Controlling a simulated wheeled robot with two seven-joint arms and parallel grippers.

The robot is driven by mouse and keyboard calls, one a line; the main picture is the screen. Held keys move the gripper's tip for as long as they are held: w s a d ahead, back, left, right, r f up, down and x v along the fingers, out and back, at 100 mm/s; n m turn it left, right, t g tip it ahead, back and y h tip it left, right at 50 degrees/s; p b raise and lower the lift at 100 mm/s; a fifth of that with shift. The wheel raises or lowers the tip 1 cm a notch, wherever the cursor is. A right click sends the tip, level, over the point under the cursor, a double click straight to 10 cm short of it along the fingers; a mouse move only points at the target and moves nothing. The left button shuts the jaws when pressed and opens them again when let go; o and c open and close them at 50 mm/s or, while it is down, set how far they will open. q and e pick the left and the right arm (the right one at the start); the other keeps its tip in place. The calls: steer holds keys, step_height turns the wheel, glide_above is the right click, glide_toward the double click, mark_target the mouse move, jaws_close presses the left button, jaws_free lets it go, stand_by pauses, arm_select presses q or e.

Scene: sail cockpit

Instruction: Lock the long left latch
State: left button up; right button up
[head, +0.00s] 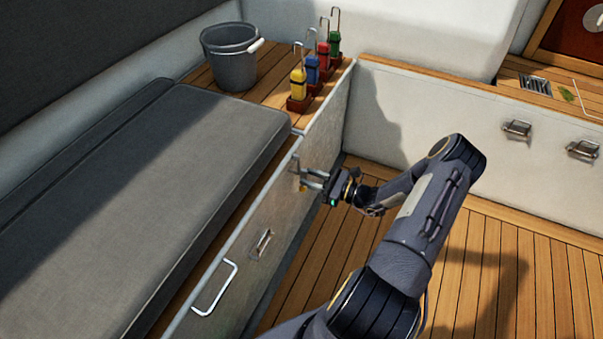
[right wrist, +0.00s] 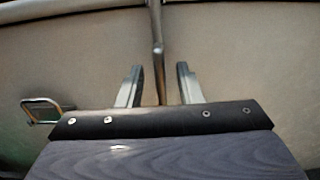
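A locker front (head: 285,215) runs along the bench on the left. At its far end is a metal latch (head: 299,172), mostly hidden by my right gripper (head: 314,180). In the right wrist view, the latch (right wrist: 157,50) is a long thin upright metal bar. It stands between the two separated fingertips of my right gripper (right wrist: 158,78), with a visible gap on each side. I cannot tell whether either finger touches it. My left gripper is not in view.
A smaller latch (head: 262,243) and a bent handle (head: 215,288) sit nearer on the same front. A grey bucket (head: 230,58) and several coloured winch-handle-like items (head: 312,68) stand on the ledge. The wooden floor (head: 480,270) is clear.

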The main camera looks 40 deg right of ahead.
steer(key=shift+v, duration=1.7)
